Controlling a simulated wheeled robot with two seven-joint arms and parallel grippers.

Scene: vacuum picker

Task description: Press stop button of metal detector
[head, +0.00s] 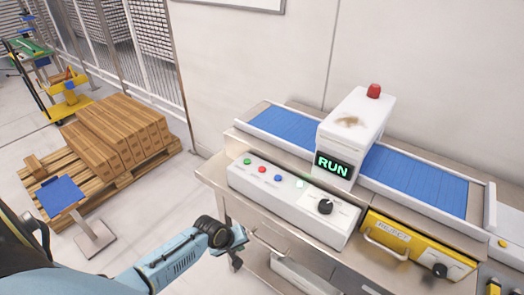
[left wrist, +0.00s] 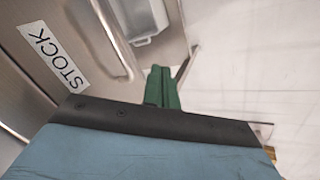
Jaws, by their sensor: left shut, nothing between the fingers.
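The metal detector (head: 352,128) is a white box over a blue conveyor, with a green RUN display (head: 333,166) and a red lamp (head: 374,91) on top. In front of it is a white control panel (head: 290,205) with a green button (head: 247,161), a red button (head: 262,169), a blue button (head: 278,178), a pale square button (head: 299,183) and a black knob (head: 325,206). My left gripper (head: 238,238) is below and in front of the panel's left end, apart from the buttons. Its green fingers (left wrist: 162,88) are shut and empty in the left wrist view. My right gripper is out of view.
The steel cabinet (head: 262,217) under the panel has drawer handles and a STOCK label (left wrist: 52,58). A yellow REJECT bin (head: 400,240) sits at right. A pallet of cartons (head: 110,140) and a blue-topped stand (head: 62,195) are at left. Open floor lies between stand and cabinet.

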